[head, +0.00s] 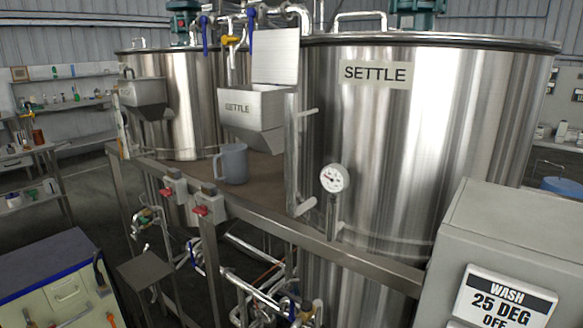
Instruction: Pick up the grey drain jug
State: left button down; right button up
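The grey drain jug (233,164) stands upright on the brown platform (262,172) between the two steel tanks. Its handle points left. It sits below the steel hopper labelled SETTLE (253,110), a little left of the sight pipe. Neither of my grippers shows in the head view, and nothing is seen holding the jug.
A large SETTLE tank (405,150) fills the right, with a round gauge (334,178). A metal rail (290,234) with red-handled switch boxes (208,210) runs in front of the jug. A grey WASH control box (520,240) stands front right. Shelves (60,110) stand left.

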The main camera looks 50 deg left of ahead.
aim_at(234, 158)
jog(key=u, duration=2.05)
jog(key=i+j, duration=0.25)
jog(key=i+j+z, duration=0.15)
jog(key=j, duration=0.25)
jog(key=i+j, duration=0.3)
jog(key=i+j+z, duration=0.1)
jog(key=j, duration=0.35)
jog(key=i+j, duration=0.3)
jog(key=i+j+z, duration=0.15)
jog(key=j, duration=0.3)
jog(key=i, duration=0.05)
